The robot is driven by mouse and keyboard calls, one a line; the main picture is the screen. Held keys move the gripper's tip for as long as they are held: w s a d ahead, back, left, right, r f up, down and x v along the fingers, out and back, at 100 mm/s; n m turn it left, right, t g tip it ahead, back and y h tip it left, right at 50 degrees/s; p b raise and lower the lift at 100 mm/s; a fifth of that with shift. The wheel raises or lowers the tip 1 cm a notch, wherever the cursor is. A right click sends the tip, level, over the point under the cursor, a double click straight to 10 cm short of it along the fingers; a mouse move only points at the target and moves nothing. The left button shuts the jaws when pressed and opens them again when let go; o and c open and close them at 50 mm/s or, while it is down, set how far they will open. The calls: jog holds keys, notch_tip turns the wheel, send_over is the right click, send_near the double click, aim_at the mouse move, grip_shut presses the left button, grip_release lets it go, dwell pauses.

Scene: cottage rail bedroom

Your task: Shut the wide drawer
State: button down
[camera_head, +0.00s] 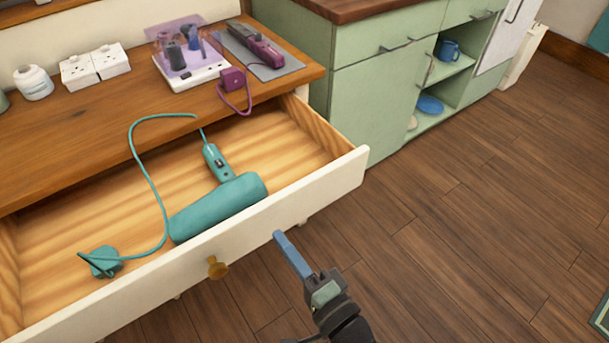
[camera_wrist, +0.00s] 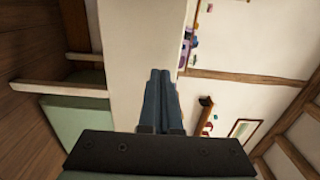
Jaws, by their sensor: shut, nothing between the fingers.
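The wide drawer (camera_head: 320,196) stands pulled open under a wooden dresser top (camera_head: 110,145). Its cream front has a round brass-coloured knob (camera_head: 217,267). A teal hair dryer (camera_head: 218,205) with a cord and plug lies inside. My gripper (camera_head: 279,236) is shut and empty, in front of the drawer front and right of the knob. In the wrist view, the closed blue fingers (camera_wrist: 160,75) point at a pale panel (camera_wrist: 135,40), likely the drawer front. I cannot tell whether the fingertips touch it.
On the dresser top are a white bottle (camera_head: 33,83), sockets (camera_head: 95,66), a white device (camera_head: 192,72) and a purple straightener (camera_head: 257,45) whose plug and cord hang near the edge. A green cabinet (camera_head: 385,90) stands to the right.

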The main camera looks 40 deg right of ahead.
aim_at(265, 218)
jog(key=shift+w, duration=1.8)
